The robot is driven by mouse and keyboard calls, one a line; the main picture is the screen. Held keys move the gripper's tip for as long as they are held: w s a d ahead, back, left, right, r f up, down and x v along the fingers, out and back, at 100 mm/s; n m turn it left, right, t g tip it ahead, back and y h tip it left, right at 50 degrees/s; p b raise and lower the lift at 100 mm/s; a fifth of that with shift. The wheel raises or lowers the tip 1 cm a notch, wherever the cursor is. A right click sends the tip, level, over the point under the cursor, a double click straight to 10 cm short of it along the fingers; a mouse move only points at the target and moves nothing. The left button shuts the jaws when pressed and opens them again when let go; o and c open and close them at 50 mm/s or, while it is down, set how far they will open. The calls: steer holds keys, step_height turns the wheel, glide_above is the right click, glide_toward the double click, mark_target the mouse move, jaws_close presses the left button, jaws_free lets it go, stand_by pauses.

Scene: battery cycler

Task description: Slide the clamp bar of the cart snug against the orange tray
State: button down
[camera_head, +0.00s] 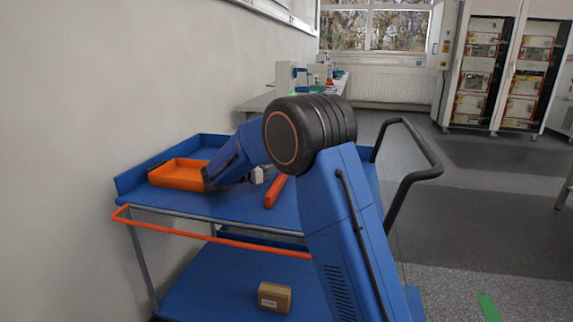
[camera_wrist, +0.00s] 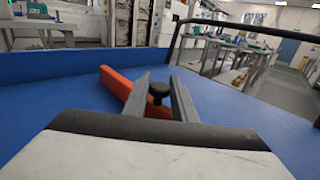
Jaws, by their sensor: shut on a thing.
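The orange tray (camera_head: 176,174) sits at the left end of the cart's blue top (camera_head: 215,208), by its raised rim. The orange clamp bar (camera_head: 275,191) lies across the top to the right of the tray, with a clear distance between them. My arm hides part of that space. In the wrist view the clamp bar (camera_wrist: 118,84) runs at a slant behind and under my fingers. A black knob (camera_wrist: 159,90) stands up from it. My gripper (camera_wrist: 158,84) is shut on this knob. In the head view my gripper (camera_head: 259,176) is small and partly hidden at the bar.
The cart's lower shelf (camera_head: 225,285) carries a small cardboard box (camera_head: 274,297). An orange rail (camera_head: 200,234) runs along the near side. A black push handle (camera_head: 413,160) rises at the right end. A wall (camera_head: 60,150) stands close on the left.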

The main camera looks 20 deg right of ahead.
steer(key=c, duration=1.5)
jaws_free()
steer(key=s+a, duration=0.1)
steer(key=a, duration=0.4)
steer(key=s+a, duration=0.1)
steer(key=a, duration=0.5)
steer(key=s+a, duration=0.1)
steer(key=a, duration=0.5)
steer(key=shift+s, duration=0.2)
steer(key=shift+o, duration=0.2)
